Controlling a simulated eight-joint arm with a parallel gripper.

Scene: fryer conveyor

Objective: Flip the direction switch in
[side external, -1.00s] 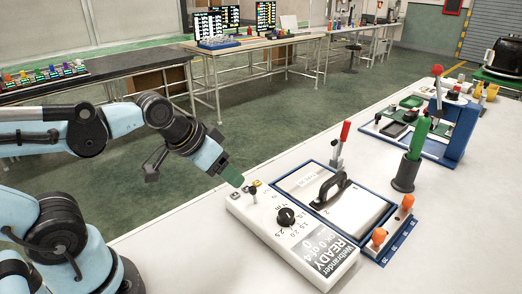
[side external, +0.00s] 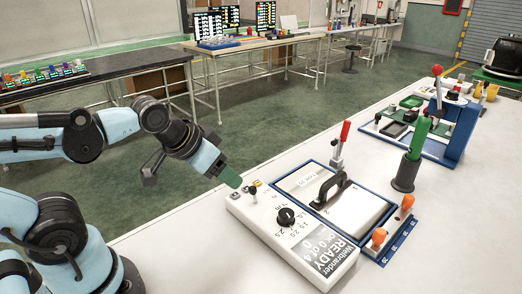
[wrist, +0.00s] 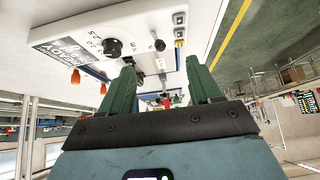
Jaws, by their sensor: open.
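The direction switch (side external: 252,192) is a small dark toggle standing on the end of the white Weldbrander control box (side external: 236,207). It also shows in the wrist view (wrist: 160,45), just ahead of the gap between my fingertips. My gripper (side external: 231,178) hangs close to this end of the box, left of the switch and seemingly apart from it. In the wrist view its two green fingers (wrist: 161,64) are spread wide with nothing held between them. Which way the toggle leans is too small to tell.
A black dial (side external: 286,216) sits beside the switch, with small yellow sockets (side external: 256,183) near the box edge. A plate with a black handle (side external: 333,186), a red-handled clamp (side external: 343,137) and a green-handled tool (side external: 417,140) stand beyond. The bench front is clear.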

